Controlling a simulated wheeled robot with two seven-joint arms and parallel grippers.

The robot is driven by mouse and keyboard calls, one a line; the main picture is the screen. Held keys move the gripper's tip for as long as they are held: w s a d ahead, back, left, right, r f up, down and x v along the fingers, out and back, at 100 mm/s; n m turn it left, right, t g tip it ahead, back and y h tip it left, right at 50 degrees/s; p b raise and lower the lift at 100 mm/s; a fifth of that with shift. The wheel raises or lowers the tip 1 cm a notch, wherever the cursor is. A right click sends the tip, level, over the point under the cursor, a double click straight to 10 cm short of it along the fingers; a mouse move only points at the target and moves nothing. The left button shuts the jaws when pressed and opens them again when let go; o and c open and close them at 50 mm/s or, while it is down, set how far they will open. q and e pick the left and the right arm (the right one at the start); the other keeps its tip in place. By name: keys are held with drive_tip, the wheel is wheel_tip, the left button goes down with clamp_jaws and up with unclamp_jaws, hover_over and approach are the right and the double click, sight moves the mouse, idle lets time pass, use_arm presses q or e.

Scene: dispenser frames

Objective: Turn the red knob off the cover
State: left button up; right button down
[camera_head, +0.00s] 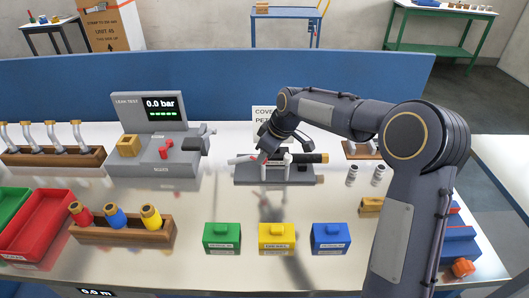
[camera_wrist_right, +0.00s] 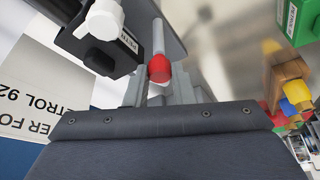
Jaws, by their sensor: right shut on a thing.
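My right gripper (camera_head: 266,150) reaches in from the right over a dark holder (camera_head: 275,181) at the back middle of the table. In the right wrist view its grey fingers (camera_wrist_right: 160,88) are closed around the red knob (camera_wrist_right: 159,69), whose rounded red end shows between them. A pale rod (camera_wrist_right: 158,36) runs on beyond the knob; it also shows in the head view (camera_head: 240,159), pointing left. A black part (camera_wrist_right: 112,48) with a white knob and a label lies beside the fingers. The cover is largely hidden by the gripper. My left gripper is not in view.
A leak test unit (camera_head: 165,150) stands left of the holder. Green (camera_head: 222,236), yellow (camera_head: 276,236) and blue (camera_head: 330,236) boxes stand in front. A wooden rack (camera_head: 122,233) holds colored bottles. A sign (camera_head: 263,112) stands behind. Bare table lies between.

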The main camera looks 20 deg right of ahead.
drive_tip(key=n+g+p, duration=0.1)
drive_tip(key=n, duration=0.1)
drive_tip(key=n+g, duration=0.1)
drive_tip(key=n, duration=0.2)
drive_tip(key=shift+w+d+y+p, duration=0.1)
drive_tip(key=shift+w+y+p, duration=0.05)
drive_tip(key=shift+y+p, duration=0.25)
drive_tip(key=shift+n, duration=0.4)
drive_tip(key=c, duration=1.2)
unclamp_jaws()
drive_tip(key=shift+c, duration=0.2)
drive_tip(key=v, duration=0.7)
drive_tip(key=shift+d+r+b, duration=0.2)
drive_tip(key=shift+r+b, duration=0.1)
drive_tip(key=shift+r, duration=0.05)
